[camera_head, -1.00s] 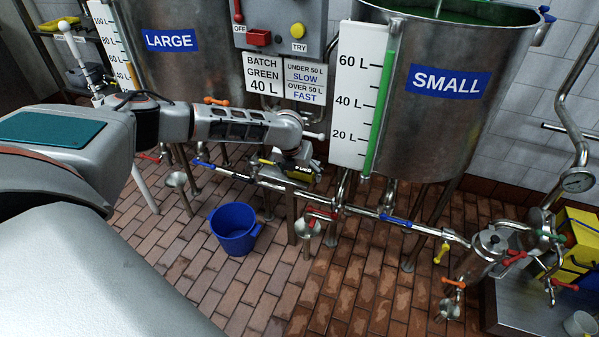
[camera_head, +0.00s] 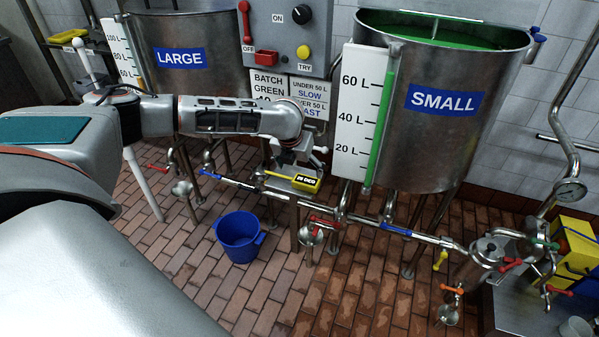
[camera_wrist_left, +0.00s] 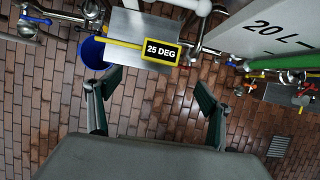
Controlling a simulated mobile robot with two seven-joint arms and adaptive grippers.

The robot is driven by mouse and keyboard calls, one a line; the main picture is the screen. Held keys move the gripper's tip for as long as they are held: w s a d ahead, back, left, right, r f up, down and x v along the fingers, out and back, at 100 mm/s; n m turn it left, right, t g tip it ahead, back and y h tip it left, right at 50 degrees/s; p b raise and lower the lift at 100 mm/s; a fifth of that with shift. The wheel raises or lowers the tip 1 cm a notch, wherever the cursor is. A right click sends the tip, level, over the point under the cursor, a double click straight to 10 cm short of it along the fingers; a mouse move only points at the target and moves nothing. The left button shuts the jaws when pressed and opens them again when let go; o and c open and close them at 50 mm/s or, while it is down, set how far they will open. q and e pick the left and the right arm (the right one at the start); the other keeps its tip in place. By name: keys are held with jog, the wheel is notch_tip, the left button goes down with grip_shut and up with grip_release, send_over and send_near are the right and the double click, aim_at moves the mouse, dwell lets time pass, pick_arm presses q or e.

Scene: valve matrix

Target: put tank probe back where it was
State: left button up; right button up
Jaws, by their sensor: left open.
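The tank probe (camera_head: 306,184) is a yellow unit with a thin yellow stem and a black display. In the left wrist view the probe (camera_wrist_left: 162,51) reads "25 DEG". It lies on a small metal shelf (camera_wrist_left: 132,20), its display end at the shelf's near edge. My left gripper (camera_wrist_left: 157,86) is open and empty, its two dark fingers apart. In the head view the left gripper (camera_head: 294,158) is just above the probe, apart from it as far as I can tell. My right gripper is not in view.
The small tank (camera_head: 440,120) with green liquid and the large tank (camera_head: 185,80) stand behind. Pipes with coloured valve handles (camera_head: 398,231) run low across the front. A blue bucket (camera_head: 238,236) stands on the brick floor, which is clear in front.

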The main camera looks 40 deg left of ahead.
pick_arm(q)
jog(key=s+d+f+n+t+h, duration=0.1)
jog(key=s+d+f+n+h, duration=0.3)
jog(key=d, duration=0.7)
jog(key=s+d+f+n+t+h, duration=0.1)
jog(key=s+d+f+n, duration=0.4)
jog(key=d, duration=0.7)
jog(key=s+d+f+n+t+h, duration=0.1)
jog(key=s+d+f+n+h, duration=0.3)
jog(key=d, duration=0.7)
jog(key=s+a+f+n+t+y, duration=0.1)
jog(key=s+a+f+n+y, duration=0.1)
jog(key=s+a+n, duration=0.4)
jog(key=s+a+f+n+t+y, duration=0.2)
jog(key=s+a+n+y, duration=0.1)
jog(key=s+a+n, duration=0.4)
jog(key=s+n, duration=0.2)
jog(key=s, duration=0.2)
jog(key=shift+f+n, duration=0.15)
jog(key=shift+n, duration=0.15)
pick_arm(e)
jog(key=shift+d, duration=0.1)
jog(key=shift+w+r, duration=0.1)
